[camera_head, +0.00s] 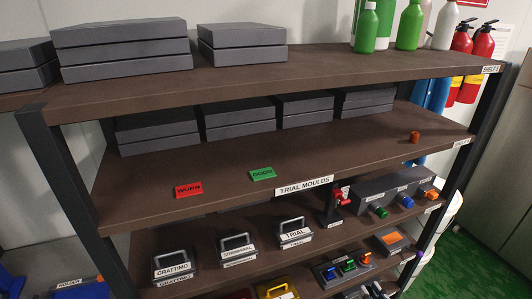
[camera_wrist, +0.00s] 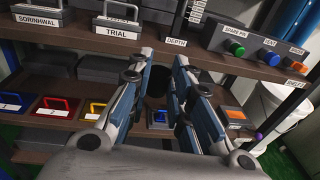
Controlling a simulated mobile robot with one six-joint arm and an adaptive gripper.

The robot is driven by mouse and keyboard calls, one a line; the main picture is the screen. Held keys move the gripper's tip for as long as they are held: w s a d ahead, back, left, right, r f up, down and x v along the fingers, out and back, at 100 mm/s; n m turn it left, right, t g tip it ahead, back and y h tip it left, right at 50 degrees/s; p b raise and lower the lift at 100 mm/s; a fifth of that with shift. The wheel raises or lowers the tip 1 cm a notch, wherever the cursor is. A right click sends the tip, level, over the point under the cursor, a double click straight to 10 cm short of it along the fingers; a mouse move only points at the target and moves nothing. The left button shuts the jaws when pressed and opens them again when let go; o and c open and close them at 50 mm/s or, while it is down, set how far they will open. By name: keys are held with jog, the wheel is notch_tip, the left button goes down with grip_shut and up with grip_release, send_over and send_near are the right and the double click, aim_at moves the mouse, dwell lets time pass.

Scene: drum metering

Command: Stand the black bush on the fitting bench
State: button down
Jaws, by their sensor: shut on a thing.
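My gripper (camera_wrist: 164,62) shows in the wrist view, with its two blue-padded fingers closed in on a small dark thing, the black bush (camera_wrist: 157,88). The bush is hard to make out against the dark background, and the fingers hide its sides. It is held in front of the lower shelves. The head view shows neither my gripper nor the bush. I cannot make out a fitting bench in either view.
Handled blocks (camera_wrist: 118,22) and coloured knobs (camera_wrist: 236,48) stand near my gripper.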

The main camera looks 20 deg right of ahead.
jog(key=w+a+r+n+g+y, duration=0.1)
jog(key=w+a+r+n+y, duration=0.1)
jog(key=w+a, duration=0.6)
jog(key=w+a+r+n+g+y, duration=0.1)
jog(key=w+a+n+y, duration=0.3)
jog(key=w+a, duration=0.5)
jog(key=a+r+y, duration=0.1)
jog(key=a+y, duration=0.1)
jog(key=a, duration=0.4)
jog(key=shift+w+y, duration=0.25)
jog(key=shift+y, duration=0.15)
jog(key=shift+d, duration=0.1)
